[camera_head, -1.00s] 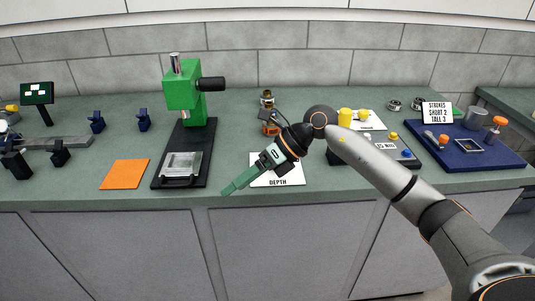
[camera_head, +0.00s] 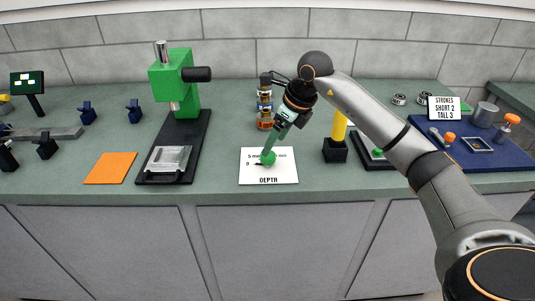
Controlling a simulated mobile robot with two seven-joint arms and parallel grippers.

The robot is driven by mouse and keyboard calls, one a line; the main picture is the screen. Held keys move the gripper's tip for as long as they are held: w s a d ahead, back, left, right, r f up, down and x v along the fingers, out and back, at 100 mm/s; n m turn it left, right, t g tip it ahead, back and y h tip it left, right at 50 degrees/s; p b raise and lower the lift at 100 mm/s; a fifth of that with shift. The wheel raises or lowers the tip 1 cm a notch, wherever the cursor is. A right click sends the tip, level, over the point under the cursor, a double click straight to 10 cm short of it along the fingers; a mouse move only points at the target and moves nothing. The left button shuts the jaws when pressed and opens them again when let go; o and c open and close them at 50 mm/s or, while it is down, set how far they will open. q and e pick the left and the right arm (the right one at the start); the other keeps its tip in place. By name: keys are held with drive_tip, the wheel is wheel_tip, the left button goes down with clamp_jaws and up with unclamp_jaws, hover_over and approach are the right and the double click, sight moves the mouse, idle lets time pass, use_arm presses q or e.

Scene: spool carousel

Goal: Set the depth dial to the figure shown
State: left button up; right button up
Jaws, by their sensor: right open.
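The depth dial is a white plate (camera_head: 287,175) lettered "DEPTH", lying flat near the counter's front edge. A round green knob (camera_head: 267,158) and a short dark pointer mark show on it. Small figures at its upper edge are partly covered and too small to read surely. My right gripper (camera_head: 271,147) reaches down from the upper right, with its green fingers at the knob. It is open; whether the fingers touch the knob I cannot tell. My left gripper is not in view. The card with the millimetre figure is hidden behind my right arm.
A green press (camera_head: 175,80) on a dark base stands to the left, beside an orange mat (camera_head: 110,168). An amber-and-dark stack (camera_head: 264,105) stands behind the dial. A yellow-handled tool in a black block (camera_head: 335,150) is close on the right. A blue tray (camera_head: 485,158) lies at far right.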

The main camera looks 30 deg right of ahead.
sight(268, 159)
drive_tip(key=x, duration=0.6)
drive_tip(key=shift+w+a+f, duration=0.1)
drive_tip(key=shift+f, duration=0.1)
clamp_jaws()
idle(0.5)
